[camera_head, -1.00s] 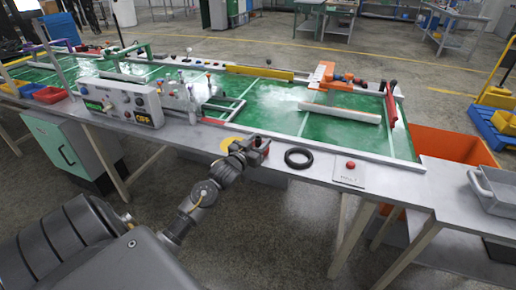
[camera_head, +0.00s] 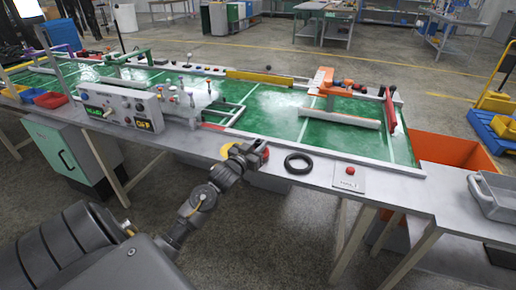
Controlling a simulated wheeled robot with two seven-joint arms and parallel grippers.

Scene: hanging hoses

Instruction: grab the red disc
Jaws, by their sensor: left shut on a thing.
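My left gripper (camera_head: 260,152) reaches in from the lower left to the front edge of the grey workbench (camera_head: 320,178). It is shut on the small red disc (camera_head: 266,154), of which only a sliver shows at the fingertips; the fingers hide the rest. I cannot tell whether the disc is clear of the bench top. My right gripper is not in view.
A yellow disc (camera_head: 228,149) lies just behind my left wrist. A black ring (camera_head: 298,163) lies right of the gripper, then a plate with a red button (camera_head: 350,170). A control box (camera_head: 122,107) stands left. A grey tray (camera_head: 490,192) is at far right.

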